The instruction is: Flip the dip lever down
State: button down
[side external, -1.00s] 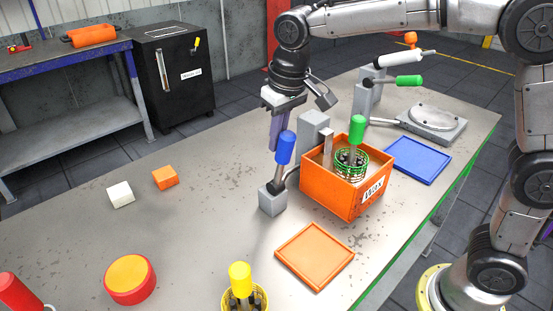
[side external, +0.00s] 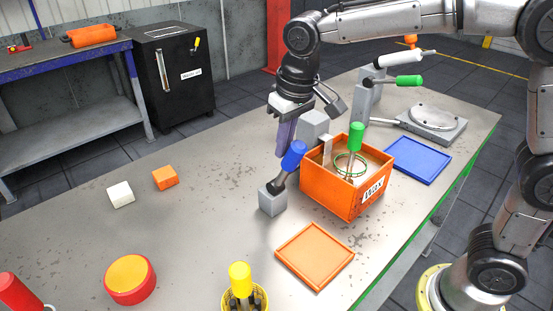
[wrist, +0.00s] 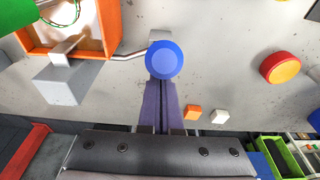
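The dip lever has a blue knob (side external: 294,154) on a dark stem rising from a grey block (side external: 273,199), left of the orange box labelled WAX (side external: 340,196). The lever leans to the right, toward the box. My gripper (side external: 284,150) is just behind and left of the blue knob. In the wrist view its purple fingers (wrist: 162,90) lie together, with their tips hidden behind or against the knob (wrist: 164,60). Contact seems likely but is not clear.
A grey post (side external: 314,126) stands behind the box. An orange tray (side external: 315,256) and a blue tray (side external: 418,160) lie nearby. A yellow-handled basket (side external: 241,280) stands in front. White (side external: 120,194) and orange (side external: 165,178) blocks lie left, with clear table between.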

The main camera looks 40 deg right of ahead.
jog(key=shift+s+f, duration=0.2)
jog(key=shift+s, duration=0.05)
jog(key=shift+s+f, duration=0.4)
jog(key=shift+s, duration=0.2)
jog(key=shift+s+f, duration=0.1)
jog(key=shift+s+f, duration=0.1)
jog(key=shift+s, duration=0.05)
jog(key=shift+w+r, duration=0.2)
jog(key=shift+r, duration=0.95)
jog(key=shift+w+r, duration=0.15)
jog(key=shift+r, duration=1.05)
jog(key=shift+w+r, duration=0.2)
jog(key=shift+r, duration=0.95)
